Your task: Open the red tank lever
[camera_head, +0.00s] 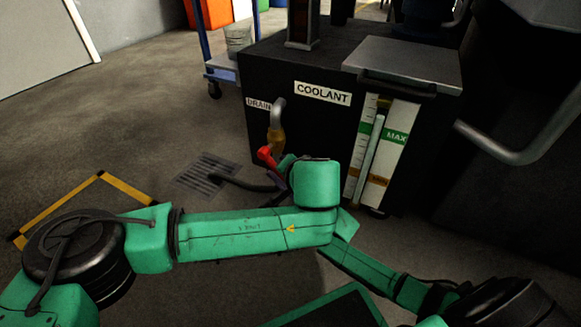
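The red tank lever (266,156) sits below the brass drain valve (277,139) on the front of the dark coolant tank (330,133). My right gripper (277,179) is close by the lever, just below and to the right of it. Its fingers are small, dark and mostly hidden behind a green arm link, so I cannot tell whether they touch the lever or are open or shut. My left arm crosses the picture from the left, in front of the tank. I cannot make out the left gripper.
A floor drain grate (208,176) lies left of the valve, with a dark hose running from it. Sight gauges (375,152) are on the tank's right front. A blue cart (222,72) stands behind left. A bent metal pipe (520,150) is at right.

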